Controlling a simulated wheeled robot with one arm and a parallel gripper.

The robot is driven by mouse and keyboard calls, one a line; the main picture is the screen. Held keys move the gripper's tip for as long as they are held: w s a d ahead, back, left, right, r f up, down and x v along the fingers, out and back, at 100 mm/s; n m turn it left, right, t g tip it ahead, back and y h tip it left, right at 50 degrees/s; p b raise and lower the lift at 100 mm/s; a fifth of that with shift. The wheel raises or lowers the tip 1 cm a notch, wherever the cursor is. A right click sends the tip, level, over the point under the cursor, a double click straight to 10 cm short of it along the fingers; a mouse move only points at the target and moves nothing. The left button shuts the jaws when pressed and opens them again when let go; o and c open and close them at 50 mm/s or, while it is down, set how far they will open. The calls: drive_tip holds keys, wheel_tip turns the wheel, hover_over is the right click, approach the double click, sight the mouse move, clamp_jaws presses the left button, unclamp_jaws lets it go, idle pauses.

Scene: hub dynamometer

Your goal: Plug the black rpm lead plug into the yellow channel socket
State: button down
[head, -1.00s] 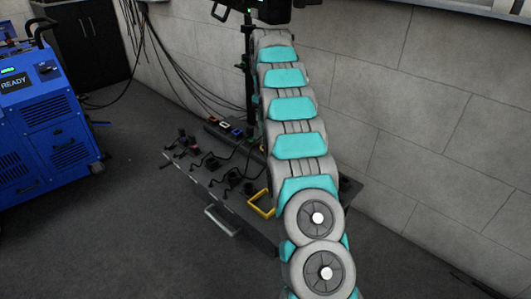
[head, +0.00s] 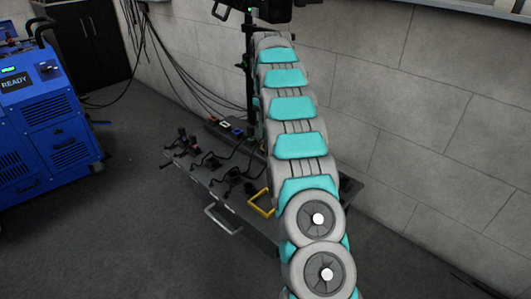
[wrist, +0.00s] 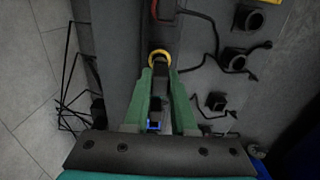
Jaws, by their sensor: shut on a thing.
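My gripper (wrist: 160,73) points its two green fingers up the wrist view, shut on a dark, narrow thing that looks like the black rpm lead plug (wrist: 160,68). The yellow channel socket (wrist: 159,52) shows as a yellow ring right at the fingertips. The plug's front end meets or overlaps this ring; I cannot tell whether it is inside. A blue-rimmed socket (wrist: 153,127) shows between the fingers near their base. A red-rimmed one (wrist: 154,9) is at the top. In the head view my arm hides the gripper and plug.
In the wrist view, black holders and cables lie right of the fingers. A blue cabinet (head: 45,125) stands at left; the wall (head: 440,100) is behind.

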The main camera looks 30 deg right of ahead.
drive_tip(key=shift+f+b, duration=0.4)
drive_tip(key=shift+f, duration=0.8)
drive_tip(key=shift+f, duration=0.15)
drive_tip(key=c, duration=0.7)
unclamp_jaws()
drive_tip(key=shift+o, duration=0.2)
